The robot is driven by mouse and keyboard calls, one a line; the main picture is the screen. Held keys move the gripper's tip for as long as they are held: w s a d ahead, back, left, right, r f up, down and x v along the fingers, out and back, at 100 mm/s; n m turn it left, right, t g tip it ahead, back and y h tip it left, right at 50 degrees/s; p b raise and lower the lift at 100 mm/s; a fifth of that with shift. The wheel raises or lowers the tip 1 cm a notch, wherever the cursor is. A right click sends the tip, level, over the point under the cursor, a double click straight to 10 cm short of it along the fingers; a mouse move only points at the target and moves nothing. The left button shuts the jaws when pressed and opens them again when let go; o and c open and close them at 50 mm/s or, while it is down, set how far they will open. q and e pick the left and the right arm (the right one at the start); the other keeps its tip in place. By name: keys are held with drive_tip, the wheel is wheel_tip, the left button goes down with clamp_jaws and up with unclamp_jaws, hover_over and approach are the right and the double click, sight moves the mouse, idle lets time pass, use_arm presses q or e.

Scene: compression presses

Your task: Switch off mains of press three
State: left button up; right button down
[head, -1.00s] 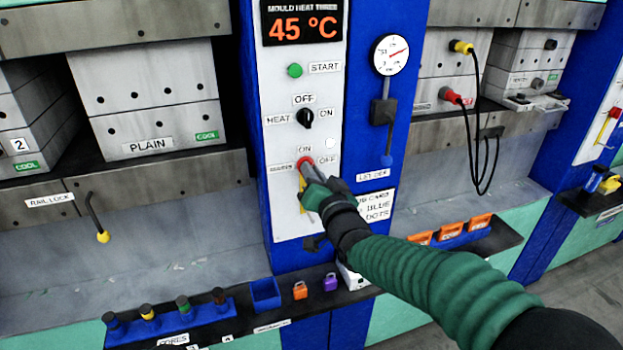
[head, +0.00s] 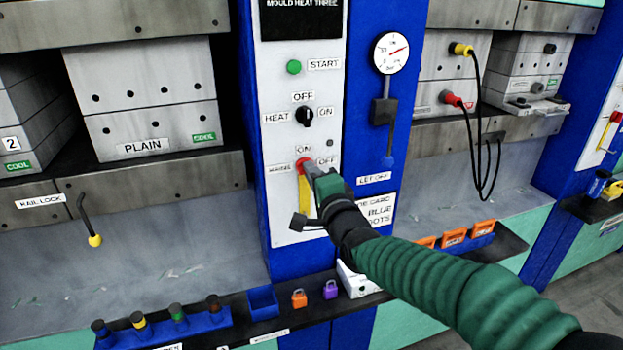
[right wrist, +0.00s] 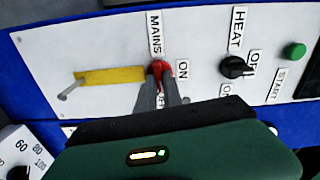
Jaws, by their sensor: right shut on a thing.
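The red mains switch (head: 302,164) sits low on the white control panel (head: 282,110) of the press, between labels MAINS, ON and OFF. It also shows in the right wrist view (right wrist: 160,68). My right gripper (head: 309,172) is shut on the red switch, its two grey fingers (right wrist: 159,90) on either side of it. The fingers partly hide the switch, so its exact angle is hard to tell. The display headed MOULD HEAT THREE (head: 302,22) is dark. A small lamp (head: 330,143) above OFF is grey. My left gripper is not in view.
Below the switch is a yellow strip (head: 304,192), with a metal pin (right wrist: 69,90) at its end. Above are the black heat knob (head: 304,117) and green start button (head: 294,67). A let-off lever (head: 388,140) hangs right. Orange (head: 299,298) and purple (head: 330,289) padlocks stand below.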

drive_tip(key=shift+d+f+m+b, duration=0.1)
drive_tip(key=shift+f+m+b, duration=0.15)
drive_tip(key=shift+m, duration=0.55)
drive_tip(key=c, duration=1.5)
unclamp_jaws()
drive_tip(key=shift+w, duration=0.15)
drive_tip(key=shift+r, duration=0.15)
drive_tip(key=p+v, duration=0.2)
drive_tip(key=v, duration=1.5)
drive_tip(key=shift+w, duration=0.1)
